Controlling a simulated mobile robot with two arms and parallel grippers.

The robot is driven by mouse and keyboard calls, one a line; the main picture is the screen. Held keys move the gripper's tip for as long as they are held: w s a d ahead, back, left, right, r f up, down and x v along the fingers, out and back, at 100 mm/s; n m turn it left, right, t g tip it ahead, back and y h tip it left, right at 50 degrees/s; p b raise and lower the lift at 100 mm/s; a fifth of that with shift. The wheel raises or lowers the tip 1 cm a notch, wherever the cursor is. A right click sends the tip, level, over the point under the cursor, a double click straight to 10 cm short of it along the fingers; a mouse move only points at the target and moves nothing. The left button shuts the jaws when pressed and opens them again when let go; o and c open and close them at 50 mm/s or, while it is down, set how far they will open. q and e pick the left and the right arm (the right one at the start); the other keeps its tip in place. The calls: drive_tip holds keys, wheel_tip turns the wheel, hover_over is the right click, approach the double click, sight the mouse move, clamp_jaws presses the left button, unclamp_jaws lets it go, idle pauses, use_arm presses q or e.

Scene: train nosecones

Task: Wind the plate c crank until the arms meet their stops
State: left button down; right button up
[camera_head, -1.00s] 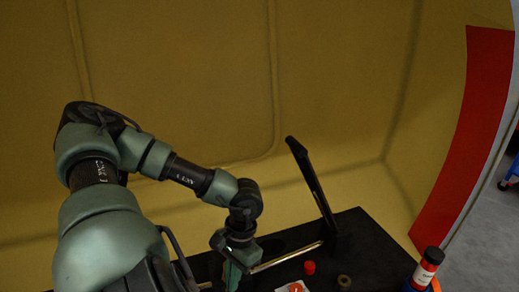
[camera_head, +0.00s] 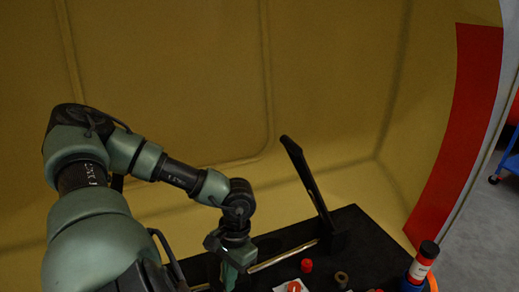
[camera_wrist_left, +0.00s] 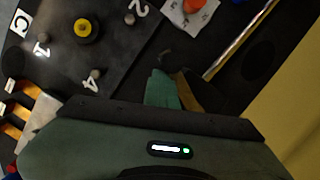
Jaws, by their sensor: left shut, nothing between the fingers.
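My left gripper (camera_head: 232,270) points down over the black bench, left of a metal rod (camera_head: 285,256). In the left wrist view its green fingers (camera_wrist_left: 170,88) are shut with nothing held. A small dark rounded piece (camera_wrist_left: 172,58) lies just beyond the fingertips; I cannot tell if they touch. The black plate with the letter C (camera_wrist_left: 60,55) shows at upper left, with a yellow-centred knob (camera_wrist_left: 84,29) and numbered studs. I cannot tell which part is the crank. A black arm (camera_head: 312,188) stands tilted left at the rod's far end. My right gripper is not in view.
A red cap (camera_head: 306,266), a dull ring (camera_head: 341,278) and a white card (camera_head: 283,288) with a red piece lie on the bench. A yellow wall (camera_head: 180,60) rises behind.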

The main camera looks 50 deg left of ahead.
use_arm(q)
drive_tip(key=shift+s+a+g, duration=0.15)
drive_tip(key=shift+s+g, duration=0.15)
drive_tip(key=shift+s, duration=0.45)
drive_tip(key=w+v, duration=0.1)
drive_tip(key=v, duration=0.7)
